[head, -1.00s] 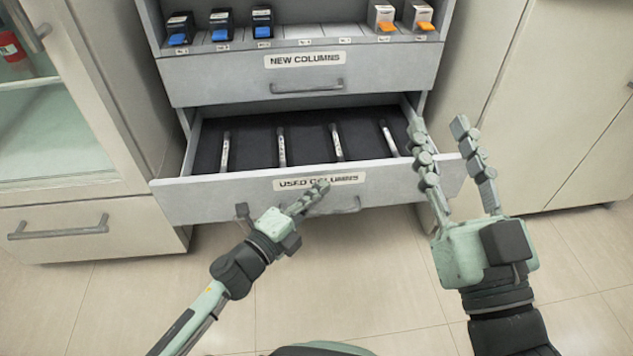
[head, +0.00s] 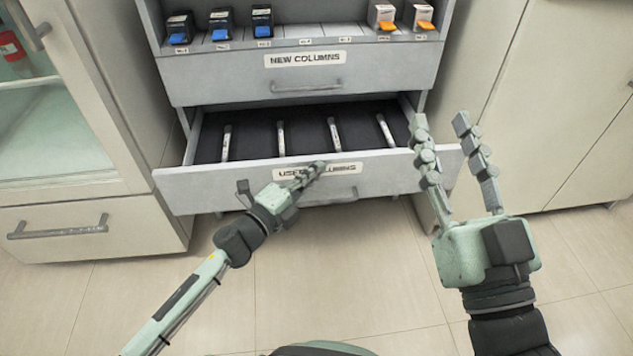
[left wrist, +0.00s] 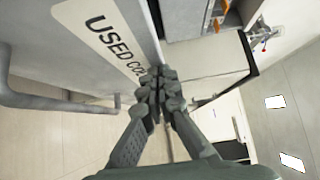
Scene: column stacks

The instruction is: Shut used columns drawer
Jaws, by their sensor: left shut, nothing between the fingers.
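The used columns drawer (head: 220,186) is pulled out below the new columns drawer (head: 210,80), and several thin columns (head: 281,139) lie on its dark liner. Its label and handle (head: 325,197) are on the front. My left gripper (head: 318,166) is shut and empty at the drawer front, covering part of the label. In the left wrist view, the shut fingertips (left wrist: 158,80) are by the end of the visible label (left wrist: 110,38); I cannot tell whether they touch. My right gripper (head: 440,122) is open and empty, raised at the drawer's right end.
A cabinet with a handled drawer (head: 80,229) is at left, plain cabinet doors (head: 560,110) at right. The floor in front is clear.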

